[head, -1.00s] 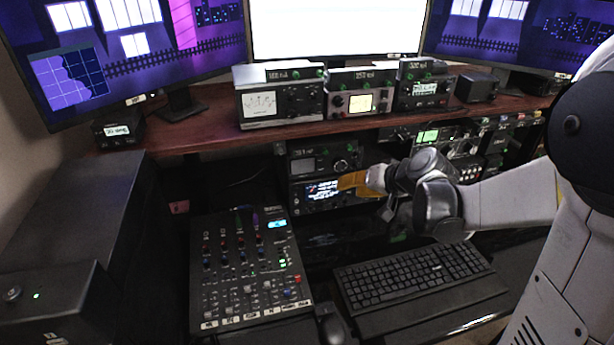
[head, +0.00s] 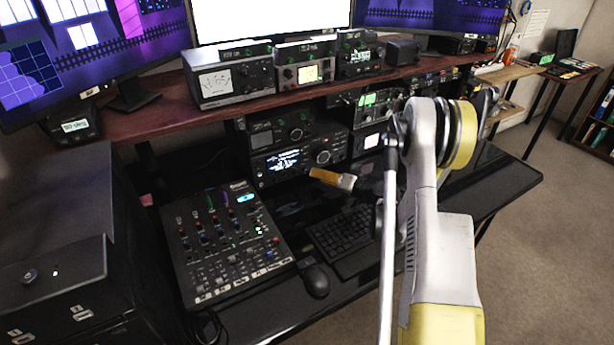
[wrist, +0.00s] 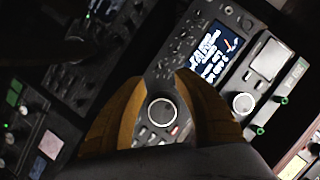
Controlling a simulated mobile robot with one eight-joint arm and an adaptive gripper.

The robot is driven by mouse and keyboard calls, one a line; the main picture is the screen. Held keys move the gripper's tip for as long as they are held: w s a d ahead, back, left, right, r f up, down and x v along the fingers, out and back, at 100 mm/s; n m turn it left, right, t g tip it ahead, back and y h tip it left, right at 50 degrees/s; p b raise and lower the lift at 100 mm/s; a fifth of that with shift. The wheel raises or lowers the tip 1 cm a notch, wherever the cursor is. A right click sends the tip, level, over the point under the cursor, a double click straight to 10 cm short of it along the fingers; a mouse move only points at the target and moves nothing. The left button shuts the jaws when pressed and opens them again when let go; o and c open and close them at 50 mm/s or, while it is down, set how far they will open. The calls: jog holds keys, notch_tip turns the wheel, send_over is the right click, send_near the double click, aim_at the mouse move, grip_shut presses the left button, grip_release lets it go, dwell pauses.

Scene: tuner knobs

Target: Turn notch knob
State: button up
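A black radio with a lit blue-and-white screen (head: 284,160) sits under the wooden shelf. Its large round knob (head: 323,157) is right of the screen. In the wrist view that knob (wrist: 160,112) appears between the two orange-yellow fingers of my gripper (wrist: 162,77). The fingers are spread and empty, with a gap between their tips. In the head view my gripper (head: 326,177) is in front of and a little below the knob; contact does not show. Small knobs (wrist: 180,42) lie near the screen. I cannot read which one is marked notch.
Another radio (head: 278,133) is just above. A mixer (head: 222,248), a mouse (head: 314,281) and a keyboard (head: 345,234) occupy the desk below. The shelf (head: 140,122) overhangs the radios. The desk's right end (head: 500,180) is clear.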

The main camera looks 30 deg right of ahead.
aim_at(306, 172)
jog(key=b+x, duration=0.1)
jog(key=x, duration=0.5)
jog(key=shift+w+b, duration=0.1)
jog(key=shift+b, duration=0.2)
grip_shut()
